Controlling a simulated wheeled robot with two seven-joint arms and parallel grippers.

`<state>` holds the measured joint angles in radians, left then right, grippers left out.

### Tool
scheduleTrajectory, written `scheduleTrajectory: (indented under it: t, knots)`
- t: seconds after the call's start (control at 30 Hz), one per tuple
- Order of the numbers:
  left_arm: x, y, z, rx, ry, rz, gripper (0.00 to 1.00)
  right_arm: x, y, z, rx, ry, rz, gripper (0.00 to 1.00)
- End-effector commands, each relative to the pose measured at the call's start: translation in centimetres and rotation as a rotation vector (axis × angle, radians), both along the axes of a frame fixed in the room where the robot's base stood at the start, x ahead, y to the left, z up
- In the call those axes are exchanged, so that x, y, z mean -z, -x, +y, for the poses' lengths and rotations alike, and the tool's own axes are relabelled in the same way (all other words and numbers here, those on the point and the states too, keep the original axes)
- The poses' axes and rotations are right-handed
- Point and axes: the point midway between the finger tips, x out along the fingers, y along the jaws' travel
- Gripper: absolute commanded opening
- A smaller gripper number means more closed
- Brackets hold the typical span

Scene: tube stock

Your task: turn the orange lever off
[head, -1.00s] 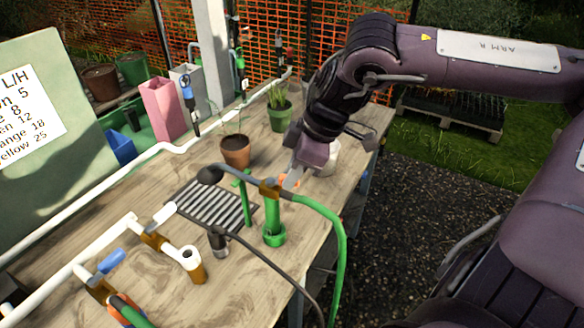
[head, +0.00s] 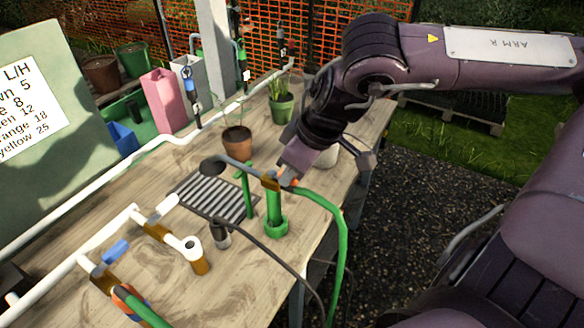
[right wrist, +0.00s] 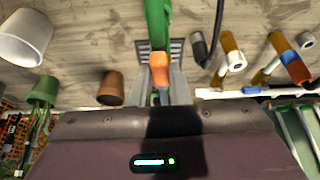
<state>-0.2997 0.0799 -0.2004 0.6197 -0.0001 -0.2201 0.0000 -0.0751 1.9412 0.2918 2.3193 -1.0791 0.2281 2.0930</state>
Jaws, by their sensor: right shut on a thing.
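The orange lever (head: 291,178) sits at the brass valve (head: 270,181) on top of a green upright post (head: 274,208), where a green hose joins. In the head view it is mostly hidden by my right gripper (head: 283,176). The right wrist view shows the orange lever (right wrist: 159,66) between the two grey fingers of my right gripper (right wrist: 161,88), which is shut on it. The green hose (right wrist: 157,25) runs away from it there. My left gripper is not in view.
A terracotta pot (head: 237,141), a green pot (head: 281,108) and a white pot (head: 327,155) stand close by on the wooden table. A black grate (head: 213,197) lies left of the post. White pipes with brass valves and a blue lever (head: 117,250) are at the left.

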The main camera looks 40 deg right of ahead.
Motion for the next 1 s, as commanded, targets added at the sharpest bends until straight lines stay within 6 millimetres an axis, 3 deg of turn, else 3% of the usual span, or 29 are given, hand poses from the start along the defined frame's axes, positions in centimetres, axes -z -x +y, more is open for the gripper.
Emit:
scheduleTrajectory:
  t: [0.2,0.23,0.4,0.73,1.0]
  knots:
    - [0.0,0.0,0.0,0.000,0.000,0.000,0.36,0.0,0.0,0.0,-0.001,0.000,-0.001,0.00]
    - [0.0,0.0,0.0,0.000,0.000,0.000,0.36,0.0,0.0,0.0,-0.001,0.000,-0.001,0.20]
    - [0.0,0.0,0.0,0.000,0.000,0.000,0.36,0.0,0.0,0.0,-0.001,0.000,-0.001,0.38]
    - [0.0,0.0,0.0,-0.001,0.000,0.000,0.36,-0.5,0.1,-0.1,-0.001,0.000,-0.003,0.38]
    - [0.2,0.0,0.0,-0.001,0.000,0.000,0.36,-3.8,1.2,-0.7,-0.001,0.000,-0.008,0.38]
